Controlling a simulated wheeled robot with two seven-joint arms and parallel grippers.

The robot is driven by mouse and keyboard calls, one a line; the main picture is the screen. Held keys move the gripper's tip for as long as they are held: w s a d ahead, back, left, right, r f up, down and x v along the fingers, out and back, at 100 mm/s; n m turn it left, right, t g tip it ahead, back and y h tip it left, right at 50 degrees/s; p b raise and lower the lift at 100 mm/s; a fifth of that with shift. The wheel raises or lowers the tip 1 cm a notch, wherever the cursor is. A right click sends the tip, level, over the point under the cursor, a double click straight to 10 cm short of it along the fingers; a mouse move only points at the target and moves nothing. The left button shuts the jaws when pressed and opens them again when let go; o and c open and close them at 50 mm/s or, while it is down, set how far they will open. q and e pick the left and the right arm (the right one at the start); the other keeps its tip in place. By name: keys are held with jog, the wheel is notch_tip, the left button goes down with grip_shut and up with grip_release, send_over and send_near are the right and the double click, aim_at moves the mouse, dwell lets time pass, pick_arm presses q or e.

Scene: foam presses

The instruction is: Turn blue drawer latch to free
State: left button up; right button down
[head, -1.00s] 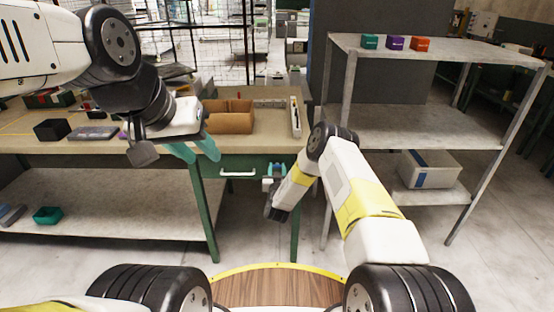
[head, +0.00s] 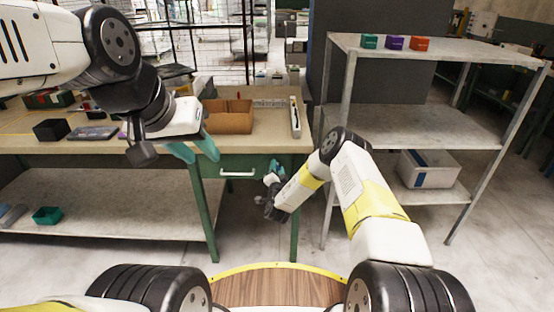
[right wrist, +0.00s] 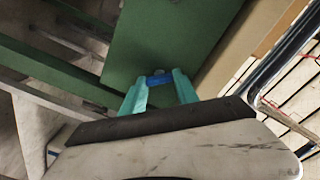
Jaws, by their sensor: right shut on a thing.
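The blue drawer latch (right wrist: 159,80) shows in the right wrist view as a small blue piece against the green drawer front (right wrist: 165,35). My right gripper (right wrist: 158,86) has its two teal fingers on either side of it and is shut on it. In the head view my right gripper (head: 274,169) is at the right end of the drawer, and the latch is hidden there. I cannot tell the latch's exact angle. The drawer has a white handle (head: 237,174) and looks closed. My left gripper (head: 194,152) is open and empty in front of the bench edge.
The workbench (head: 262,143) carries a cardboard box (head: 228,122) and a dark box (head: 52,130). A grey shelf rack (head: 440,125) stands to the right, with a bin (head: 428,172) on its lower shelf. A green bench leg (head: 295,222) is close below my right gripper.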

jog(key=m, duration=0.3)
jog(key=shift+d+m, duration=0.1)
jog(key=shift+m, duration=0.2)
jog(key=m, duration=0.4)
jog(key=shift+f, duration=0.1)
jog(key=shift+m, duration=0.3)
jog(key=c, duration=0.9)
grip_release()
jog(key=shift+s, duration=0.1)
jog(key=s, duration=0.7)
jog(key=shift+s, duration=0.3)
